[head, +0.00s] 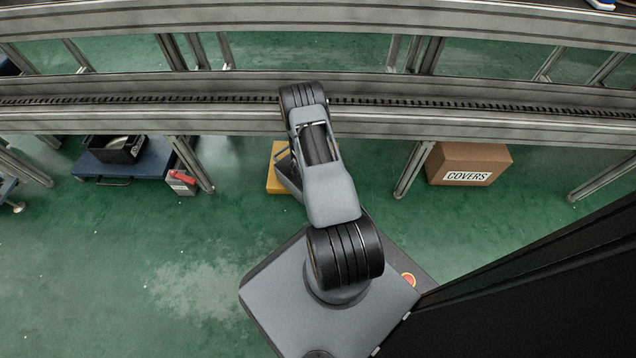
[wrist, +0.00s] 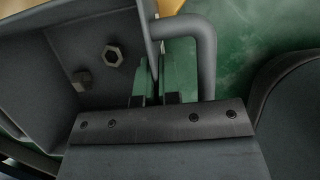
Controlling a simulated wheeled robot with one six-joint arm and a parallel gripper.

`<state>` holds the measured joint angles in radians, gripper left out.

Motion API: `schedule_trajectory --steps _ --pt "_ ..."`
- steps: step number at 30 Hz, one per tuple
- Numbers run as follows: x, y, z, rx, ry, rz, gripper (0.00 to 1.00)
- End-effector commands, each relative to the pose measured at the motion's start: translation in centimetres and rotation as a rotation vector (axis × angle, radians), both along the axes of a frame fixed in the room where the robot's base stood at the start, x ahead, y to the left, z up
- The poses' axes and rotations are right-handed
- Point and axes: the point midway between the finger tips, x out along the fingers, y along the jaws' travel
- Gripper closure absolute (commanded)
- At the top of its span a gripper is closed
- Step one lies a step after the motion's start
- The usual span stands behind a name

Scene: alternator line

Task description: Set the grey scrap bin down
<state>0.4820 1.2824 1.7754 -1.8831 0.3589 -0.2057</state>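The grey scrap bin (head: 289,177) shows in the head view just left of my arm, partly hidden by it. In the wrist view the bin (wrist: 98,22) fills the upper left, with two hex nuts inside and a bent grey handle (wrist: 207,60) on its right. My gripper (wrist: 156,98) is at the bin's wall beside the handle, its fingers close together with the wall's edge between them. It appears shut on the bin. My arm hides the gripper in the head view. The bin's underside is hidden, so I cannot tell its height above the floor.
A yellow object (head: 275,184) lies behind the bin. A conveyor frame (head: 480,122) crosses above, with legs. A COVERS carton (head: 485,160) is right; a blue platform (head: 150,163) with a black tray (head: 118,149) and a red-handled container (head: 181,184) are left. Green floor (head: 130,240) is clear front left.

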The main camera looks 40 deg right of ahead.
Motion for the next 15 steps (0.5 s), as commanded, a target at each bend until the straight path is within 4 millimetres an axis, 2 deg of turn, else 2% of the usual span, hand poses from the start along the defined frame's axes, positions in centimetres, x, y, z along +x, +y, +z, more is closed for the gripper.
schedule_trajectory --steps 4,6,12,15 --pt "0.04 -0.03 -0.33 -0.001 -0.001 -0.001 1.00" --pt "-0.01 0.01 -0.22 0.000 0.000 0.000 0.90" --pt "-0.01 0.01 -0.22 0.000 0.000 0.000 0.71" --pt "-0.01 0.01 -0.22 0.000 0.000 0.000 0.70"
